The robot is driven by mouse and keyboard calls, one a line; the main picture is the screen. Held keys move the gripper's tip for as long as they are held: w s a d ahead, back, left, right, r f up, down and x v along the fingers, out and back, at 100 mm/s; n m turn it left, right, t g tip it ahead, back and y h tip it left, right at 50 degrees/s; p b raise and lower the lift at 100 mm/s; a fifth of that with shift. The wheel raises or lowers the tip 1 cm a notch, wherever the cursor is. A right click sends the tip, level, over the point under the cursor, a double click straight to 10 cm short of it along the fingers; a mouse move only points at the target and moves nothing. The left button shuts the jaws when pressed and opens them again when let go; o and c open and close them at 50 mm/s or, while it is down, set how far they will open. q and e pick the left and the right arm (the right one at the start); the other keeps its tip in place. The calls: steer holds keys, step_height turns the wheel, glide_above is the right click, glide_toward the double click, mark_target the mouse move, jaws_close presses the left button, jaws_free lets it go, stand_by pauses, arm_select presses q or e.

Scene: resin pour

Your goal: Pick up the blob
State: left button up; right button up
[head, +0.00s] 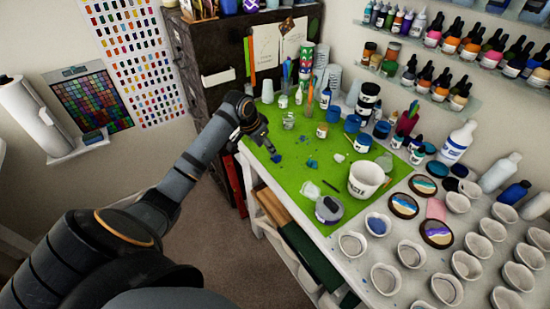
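My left gripper (268,147) reaches in from the left over the near left edge of the green mat (262,111). Its dark fingers point down at a small blue blob (277,158) at their tips. Whether the fingers touch the blob, and whether they are open or shut, is too small to tell. Another blue blob (312,164) lies on the mat to the right, with small blue specks around it. A pale whitish lump (339,157) lies farther right. My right gripper is not in view.
A white cup (365,180) and a round grey device (329,210) stand on the mat's right part. Small jars, including a clear one (288,121), stand behind the gripper. Many white cups crowd the table's right side. A dark cabinet (212,92) stands behind the arm.

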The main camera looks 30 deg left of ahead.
mark_target(273, 159)
arm_select(q)
steer(key=x, duration=0.2)
steer(key=shift+w+f, duration=0.25)
steer(key=shift+f, duration=0.1)
steer(key=shift+w+d+f+p, duration=0.2)
steer(key=shift+w+f+p, duration=0.1)
steer(key=shift+f+p, duration=0.1)
steer(key=x, duration=0.4)
steer(key=shift+w+p, duration=0.3)
steer(key=shift+p, duration=0.1)
steer(key=shift+s, duration=0.1)
steer(key=shift+c, duration=1.3)
steer(key=c, duration=0.6)
